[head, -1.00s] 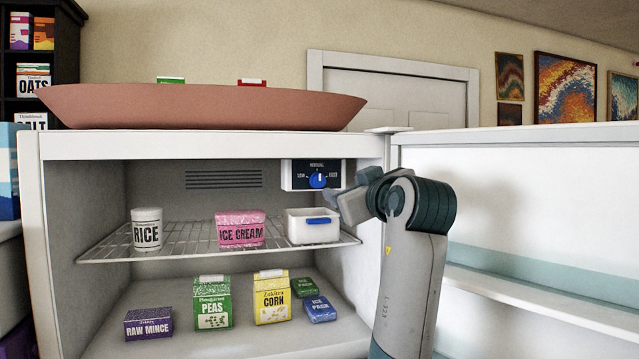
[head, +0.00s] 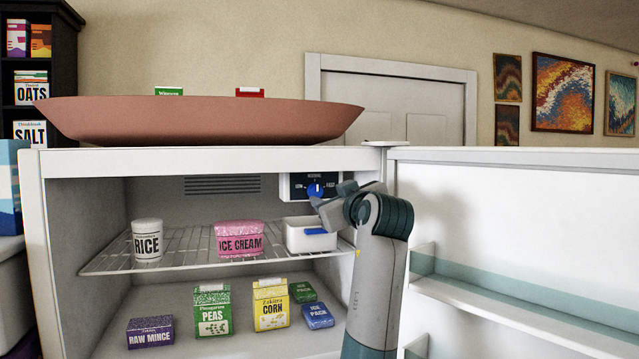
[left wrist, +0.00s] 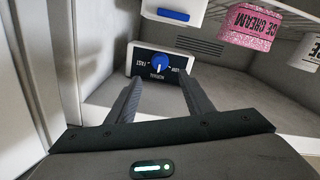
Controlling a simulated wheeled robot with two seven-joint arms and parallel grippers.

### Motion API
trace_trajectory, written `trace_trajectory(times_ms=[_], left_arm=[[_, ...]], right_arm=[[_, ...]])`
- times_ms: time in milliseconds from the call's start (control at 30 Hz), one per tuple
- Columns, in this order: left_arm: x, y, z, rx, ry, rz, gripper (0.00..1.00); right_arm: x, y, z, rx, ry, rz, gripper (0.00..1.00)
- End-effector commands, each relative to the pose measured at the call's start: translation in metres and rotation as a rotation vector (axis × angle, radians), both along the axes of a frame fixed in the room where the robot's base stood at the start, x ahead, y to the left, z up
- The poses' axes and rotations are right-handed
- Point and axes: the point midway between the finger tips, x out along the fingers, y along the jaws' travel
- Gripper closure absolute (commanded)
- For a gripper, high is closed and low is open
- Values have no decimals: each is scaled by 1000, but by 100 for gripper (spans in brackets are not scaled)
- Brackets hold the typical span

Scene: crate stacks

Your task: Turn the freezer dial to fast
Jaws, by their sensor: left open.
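The freezer dial is a blue round knob (head: 315,190) on a dark panel (head: 298,193) at the freezer's upper right inside. Its white pointer stands up at NORMAL, between LOW on the left and FAST on the right. My left gripper (head: 328,203) is open and empty, just in front of the dial's lower right; its fingers partly overlap the panel in the head view. The left wrist view is upside down: the knob (left wrist: 159,62) lies between and beyond the two open fingertips (left wrist: 157,78), apparently untouched. My right gripper is not in view.
A white bin (head: 307,236) with a blue handle sits on the wire shelf close below the dial, beside the ice cream (head: 239,240) and rice (head: 147,241). Food boxes lie on the freezer floor. The open door (head: 500,205) stands at right. A wide brown bowl (head: 200,120) rests on top.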

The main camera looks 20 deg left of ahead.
Motion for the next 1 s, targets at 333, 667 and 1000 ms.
trace_trajectory(times_ms=[333,667,1000], left_arm=[[51,35,4,0,3,1,53],[72,49,1,-1,0,1,53],[73,50,0,-1,-1,0,60]], right_arm=[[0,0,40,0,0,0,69],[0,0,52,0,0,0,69],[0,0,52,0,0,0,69]])
